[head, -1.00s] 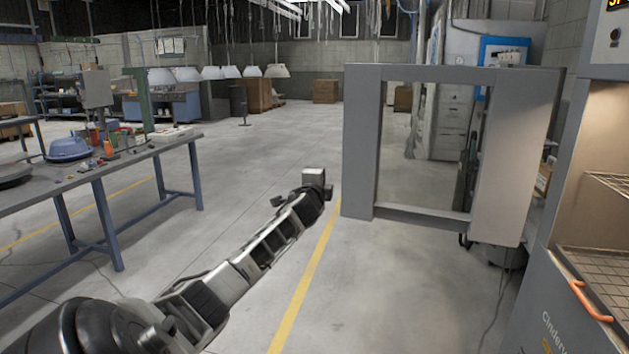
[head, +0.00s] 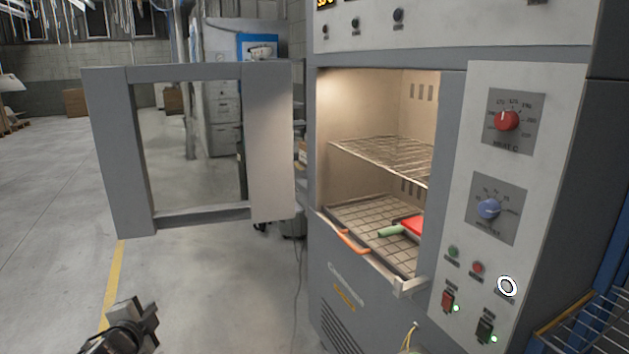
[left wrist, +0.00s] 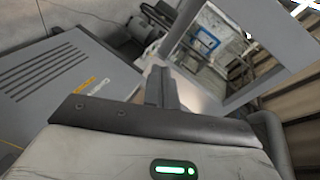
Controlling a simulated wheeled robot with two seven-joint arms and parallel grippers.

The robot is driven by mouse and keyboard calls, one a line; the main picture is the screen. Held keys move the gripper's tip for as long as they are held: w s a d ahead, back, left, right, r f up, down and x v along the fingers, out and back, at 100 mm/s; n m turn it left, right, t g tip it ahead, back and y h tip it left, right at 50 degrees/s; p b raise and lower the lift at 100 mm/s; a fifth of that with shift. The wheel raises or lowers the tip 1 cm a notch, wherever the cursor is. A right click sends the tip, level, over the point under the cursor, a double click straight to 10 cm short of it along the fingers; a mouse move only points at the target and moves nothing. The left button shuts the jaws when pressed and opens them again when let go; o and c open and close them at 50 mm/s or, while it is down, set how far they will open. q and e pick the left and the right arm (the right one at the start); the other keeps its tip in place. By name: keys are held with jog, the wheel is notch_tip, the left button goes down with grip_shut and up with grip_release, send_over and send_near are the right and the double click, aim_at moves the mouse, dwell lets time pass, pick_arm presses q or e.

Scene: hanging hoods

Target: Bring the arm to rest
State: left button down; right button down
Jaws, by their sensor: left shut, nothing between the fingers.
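My left gripper (head: 146,308) shows at the bottom left of the head view, low in front of the open oven door. Only its end and a short piece of my arm are in the picture. In the left wrist view its fingers (left wrist: 165,90) are together, with nothing between them. It points past the grey oven front and the door frame and touches nothing that I can see. My right gripper is in neither view.
The oven door (head: 120,160), a grey frame with a window, stands open to the left. The oven (head: 375,300) holds a wire rack (head: 380,155) and a lower tray with an orange handle (head: 352,243) and a red item (head: 410,224). Floor at left is clear.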

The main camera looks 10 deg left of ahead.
pick_arm(q)
jog(key=s+d+f+n+g+h, duration=0.1)
jog(key=s+d+f+h, duration=0.1)
jog(key=s+d+f, duration=0.45)
jog(key=s+d+f+n+g+h, duration=0.1)
jog(key=s+d+f+h, duration=0.2)
jog(key=d, duration=0.6)
jog(key=s+d+f+n+h, duration=0.1)
jog(key=s+d+n, duration=0.1)
jog(key=s+d, duration=0.5)
jog(key=s+d+f+n+g+h, duration=0.1)
jog(key=s+d+f+n, duration=0.1)
jog(key=s+d, duration=0.5)
jog(key=d+n, duration=0.1)
jog(key=d, duration=0.2)
jog(key=shift+d+f+n+h, duration=0.15)
jog(key=shift+d+n+h, duration=0.15)
jog(key=shift+h, duration=0.1)
jog(key=shift+s, duration=0.1)
